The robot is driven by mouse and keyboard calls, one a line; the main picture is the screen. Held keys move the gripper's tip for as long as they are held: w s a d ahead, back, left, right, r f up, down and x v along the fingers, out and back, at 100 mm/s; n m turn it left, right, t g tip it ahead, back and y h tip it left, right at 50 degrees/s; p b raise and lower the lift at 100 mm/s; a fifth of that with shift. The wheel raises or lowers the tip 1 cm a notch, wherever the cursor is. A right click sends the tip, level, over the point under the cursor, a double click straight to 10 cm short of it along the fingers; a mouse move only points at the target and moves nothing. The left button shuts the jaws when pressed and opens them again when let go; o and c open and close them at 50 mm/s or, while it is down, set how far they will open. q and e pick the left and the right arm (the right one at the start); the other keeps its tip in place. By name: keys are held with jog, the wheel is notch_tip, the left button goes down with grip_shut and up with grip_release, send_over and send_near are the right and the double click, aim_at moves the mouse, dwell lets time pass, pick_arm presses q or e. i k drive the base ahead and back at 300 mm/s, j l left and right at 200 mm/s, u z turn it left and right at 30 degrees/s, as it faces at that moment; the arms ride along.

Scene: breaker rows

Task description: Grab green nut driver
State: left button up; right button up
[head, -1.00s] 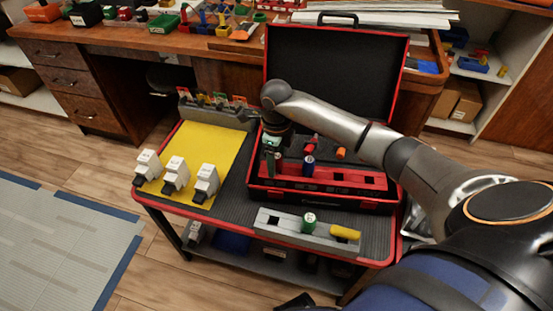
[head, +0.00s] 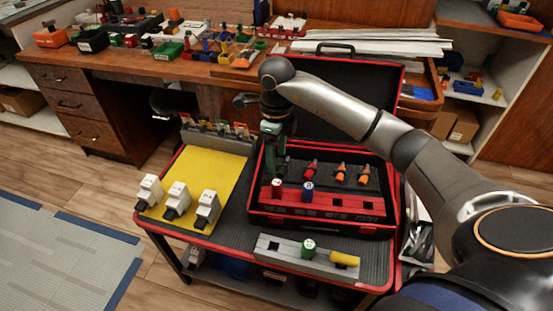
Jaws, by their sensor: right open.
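The green nut driver (head: 308,247) stands upright in the grey rack (head: 275,252) at the cart's front edge, its green handle with a pale marked top showing. My right gripper (head: 271,153) is open and points down over the left part of the red-edged case, behind and left of the green nut driver and well apart from it. Its fingertips are small and dark here. My left gripper is not in view.
A yellow handle (head: 344,259) lies at the rack's right end. The open case (head: 375,220) holds a blue-handled driver (head: 308,190) and several red and orange handles. White breakers (head: 177,200) stand on the yellow mat (head: 210,165) at left.

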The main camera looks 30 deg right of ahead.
aim_at(309, 247)
jog(key=z, duration=1.35)
